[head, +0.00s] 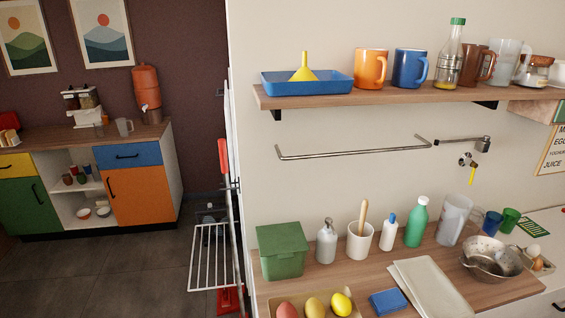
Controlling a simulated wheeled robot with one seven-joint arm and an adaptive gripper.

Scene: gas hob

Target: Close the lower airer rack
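The lower airer rack (211,257) is a white wire frame on the side of the wall, left of the wall's edge. It sticks out to the left into the room, roughly level, with its bars visible. Above it, a white upright part (230,120) is seen almost edge-on along the wall. Whether that is another folded rack I cannot tell. The inner side of the lower rack, where it meets the wall, is partly hidden. My gripper is not in view.
A red-topped pole (224,165) stands close to the rack, with a red object (230,298) at floor level. Dark floor (110,275) lies open left of the rack. A counter (380,285) with kitchenware juts out at right, below a shelf (390,94) and a metal rail (350,151).

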